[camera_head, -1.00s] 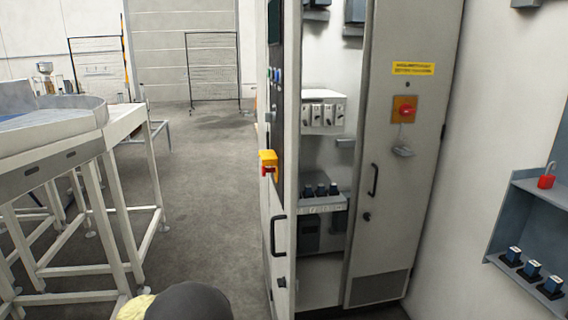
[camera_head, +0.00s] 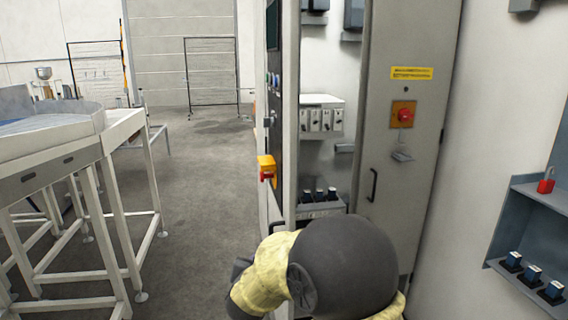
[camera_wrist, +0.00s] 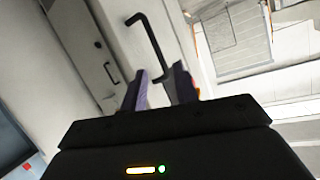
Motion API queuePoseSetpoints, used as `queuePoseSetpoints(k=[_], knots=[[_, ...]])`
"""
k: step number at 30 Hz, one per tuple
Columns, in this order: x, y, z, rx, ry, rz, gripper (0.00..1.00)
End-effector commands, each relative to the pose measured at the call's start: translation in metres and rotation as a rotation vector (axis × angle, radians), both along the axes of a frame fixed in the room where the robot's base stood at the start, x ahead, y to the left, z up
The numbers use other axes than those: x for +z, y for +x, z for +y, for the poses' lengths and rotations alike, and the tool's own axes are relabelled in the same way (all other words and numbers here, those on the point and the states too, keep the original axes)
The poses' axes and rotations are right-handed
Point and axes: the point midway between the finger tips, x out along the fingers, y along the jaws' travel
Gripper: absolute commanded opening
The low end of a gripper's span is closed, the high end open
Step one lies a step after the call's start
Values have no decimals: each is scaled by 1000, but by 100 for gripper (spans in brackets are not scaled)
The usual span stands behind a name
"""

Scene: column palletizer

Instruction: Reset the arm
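My arm (camera_head: 335,265), dark grey and yellow, rises at the bottom centre of the head view, in front of the lower part of the open grey control cabinet (camera_head: 395,225). My gripper (camera_wrist: 160,90) shows in the wrist view with its two fingers apart and nothing seen between them. A black bar handle (camera_wrist: 150,42) on a pale door panel appears beyond the fingertips; I cannot tell how far away it is. The fingers are not discernible in the head view.
The cabinet's left door stands open, with a yellow-and-red switch (camera_head: 266,168) on it. A wall shelf (camera_head: 525,225) with blue-topped devices and a red padlock (camera_head: 546,186) is at the right. A white-framed conveyor (camera_head: 75,155) stands left. The floor between (camera_head: 205,150) is clear.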

Motion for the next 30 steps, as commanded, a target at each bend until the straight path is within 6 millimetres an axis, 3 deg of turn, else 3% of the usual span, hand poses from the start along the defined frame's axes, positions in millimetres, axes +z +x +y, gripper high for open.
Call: queuePoseSetpoints(k=[1, 5, 8, 18, 26, 30], knots=[[-1, -4, -16, 30, 4, 41, 30], [-14, -25, -48, 120, 1, 181, 30], [-27, -51, -75, 173, -10, 306, 30], [-68, -171, -164, 237, -73, 744, 30], [-81, -248, -210, 211, -113, 983, 30], [-60, -252, -210, 213, -118, 997, 30]])
